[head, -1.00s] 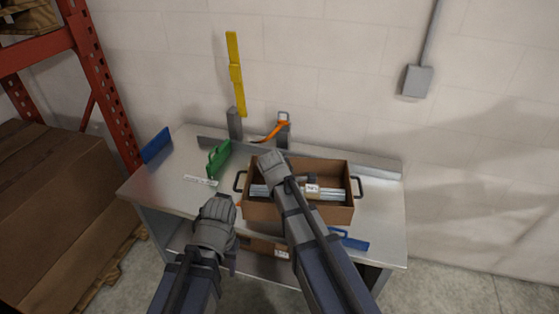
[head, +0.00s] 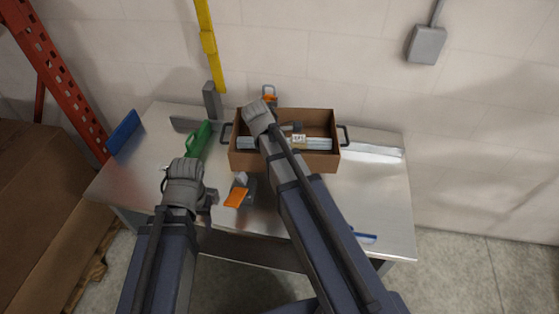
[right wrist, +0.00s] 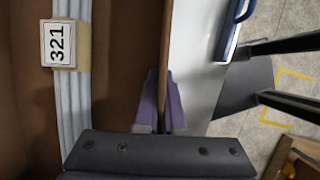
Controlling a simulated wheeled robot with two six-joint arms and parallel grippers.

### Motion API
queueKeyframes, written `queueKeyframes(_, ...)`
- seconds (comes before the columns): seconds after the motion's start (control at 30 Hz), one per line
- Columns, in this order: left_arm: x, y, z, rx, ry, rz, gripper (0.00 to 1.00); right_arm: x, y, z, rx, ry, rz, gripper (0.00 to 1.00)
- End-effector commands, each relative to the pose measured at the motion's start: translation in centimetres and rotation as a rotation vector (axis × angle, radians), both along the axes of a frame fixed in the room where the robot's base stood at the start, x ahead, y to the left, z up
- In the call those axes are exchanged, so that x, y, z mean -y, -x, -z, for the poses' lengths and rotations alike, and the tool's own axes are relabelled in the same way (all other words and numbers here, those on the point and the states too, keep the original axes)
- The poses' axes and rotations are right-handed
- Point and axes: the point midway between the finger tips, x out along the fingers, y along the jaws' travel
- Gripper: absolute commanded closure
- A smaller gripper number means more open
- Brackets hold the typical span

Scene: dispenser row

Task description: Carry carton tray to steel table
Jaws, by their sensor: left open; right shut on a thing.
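The carton tray (head: 310,162) is an open brown box with dark handles at its ends. It is over the back part of the steel table (head: 310,220) in the head view; I cannot tell whether its underside touches the table. Grey bars with a "321" label (head: 298,139) lie inside; the label (right wrist: 58,44) also shows in the right wrist view. My right gripper (right wrist: 160,105) is shut on a side wall of the tray, its purple fingertips straddling the edge. My left gripper (head: 185,178) is open over the table, left of the tray and apart from it; its fingertips are mostly hidden.
An orange-and-grey dispenser (head: 238,192) stands in front of the tray, close to my left gripper. A green holder (head: 197,139) and blue panel (head: 124,131) are on the left. A yellow upright (head: 209,45) stands behind. The table's right part is mostly clear.

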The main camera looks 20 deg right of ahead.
Motion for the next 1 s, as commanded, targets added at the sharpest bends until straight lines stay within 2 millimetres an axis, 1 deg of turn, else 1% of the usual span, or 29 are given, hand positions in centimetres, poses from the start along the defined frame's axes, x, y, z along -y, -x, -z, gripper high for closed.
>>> queueKeyframes(0.03, 0.0, 0.0, 0.8, 0.0, 0.0, 0.0, 0.5, 1.5, 0.7, 0.8, 0.001, 0.001, 0.03, 1.0)
queueKeyframes(0.1, 0.0, 0.0, 1.3, 0.0, 0.0, 0.0, 0.5, 3.4, 1.4, 1.3, 0.001, 0.001, 0.068, 1.0)
queueKeyframes(0.2, 0.0, 0.0, 1.9, 0.0, 0.0, 0.0, 0.5, 5.6, 2.5, 1.9, 0.002, 0.002, 0.115, 1.0)
queueKeyframes(0.33, 0.0, 0.0, 2.3, 0.0, 0.0, 0.0, 0.5, 7.5, 3.4, 2.3, 0.001, 0.001, 0.155, 1.0)
queueKeyframes(0.47, 0.0, 0.0, 2.4, 0.0, 0.0, 0.0, 0.5, 8.1, 3.8, 2.4, 0.002, 0.002, 0.17, 1.0)
queueKeyframes(0.57, 0.0, 0.0, 2.4, 0.0, 0.0, 0.0, 0.5, 8.2, 3.8, 2.4, 0.001, 0.001, 0.171, 1.0)
queueKeyframes(0.67, 0.0, 0.0, 2.8, 0.0, 0.0, 0.0, 0.5, 8.2, 3.7, 2.8, 0.002, 0.002, 0.171, 1.0)
queueKeyframes(0.77, 0.0, 0.0, 3.8, 0.0, 0.0, 0.0, 0.5, 8.2, 3.7, 3.8, 0.002, 0.002, 0.17, 1.0)
queueKeyframes(1.0, 0.0, 0.0, 7.5, 0.0, 0.0, 0.0, 0.5, 8.1, 3.7, 7.5, 0.002, 0.002, 0.17, 1.0)
